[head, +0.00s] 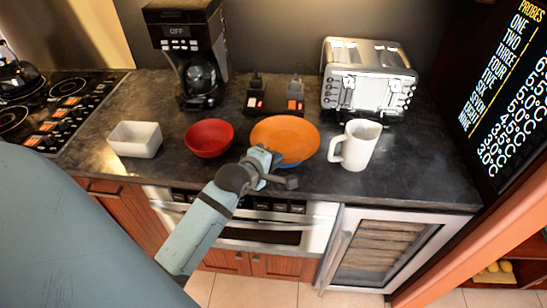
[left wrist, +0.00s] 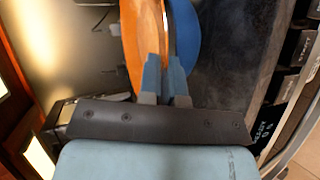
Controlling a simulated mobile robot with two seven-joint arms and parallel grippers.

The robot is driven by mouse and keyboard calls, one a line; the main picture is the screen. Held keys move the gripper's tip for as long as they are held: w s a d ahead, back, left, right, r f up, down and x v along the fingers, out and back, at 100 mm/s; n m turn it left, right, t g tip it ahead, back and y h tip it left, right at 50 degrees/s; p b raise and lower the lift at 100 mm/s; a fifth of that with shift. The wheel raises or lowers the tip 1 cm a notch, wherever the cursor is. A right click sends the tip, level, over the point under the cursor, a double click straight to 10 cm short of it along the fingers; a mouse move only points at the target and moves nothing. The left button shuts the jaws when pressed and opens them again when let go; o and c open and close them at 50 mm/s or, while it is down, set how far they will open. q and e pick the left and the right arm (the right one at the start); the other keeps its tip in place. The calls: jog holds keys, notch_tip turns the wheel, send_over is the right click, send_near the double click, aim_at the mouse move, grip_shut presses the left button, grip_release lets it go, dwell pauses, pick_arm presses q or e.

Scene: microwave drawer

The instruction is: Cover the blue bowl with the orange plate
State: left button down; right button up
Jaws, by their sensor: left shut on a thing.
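The orange plate (head: 285,135) is over the blue bowl (head: 290,164) on the dark counter, and only a sliver of the bowl's front side shows below it. In the left wrist view the plate (left wrist: 143,45) and bowl (left wrist: 186,38) lie side by side, with a narrow gap or pale rim between them. I cannot tell whether they touch. My left gripper (head: 268,164) is at the plate's front left edge, its fingers (left wrist: 166,78) shut on the plate's rim. My right gripper is not in view.
A red bowl (head: 209,138) and a white square bowl (head: 135,139) stand to the left. A white mug (head: 357,145) is close on the right. The right counter is clear.

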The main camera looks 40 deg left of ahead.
pick_arm(q)
jog(key=shift+f, duration=0.3)
dwell(0.4)
jog(key=c, duration=1.2)
grip_release()
jog(key=shift+f, duration=0.1)
jog(key=v, duration=1.4)
jog(key=s+d+f+m+g+h+p, duration=0.1)
jog(key=d+f+m, duration=0.3)
jog(key=m, duration=0.3)
jog(key=s+d+f+m+h+p, duration=0.1)
jog(key=s+d+f+m+p, duration=0.1)
jog(key=d+f+m, duration=0.3)
jog(key=s+d+f+m+g+h+p, duration=0.1)
jog(key=s+d+f+m+p, duration=0.1)
jog(key=d+f+m, duration=0.3)
notch_tip(320, 180, down, 3)
jog(key=shift+s+f+m+g+h, duration=0.1)
jog(key=shift+m+g+h, duration=0.2)
jog(key=shift+m, duration=2)
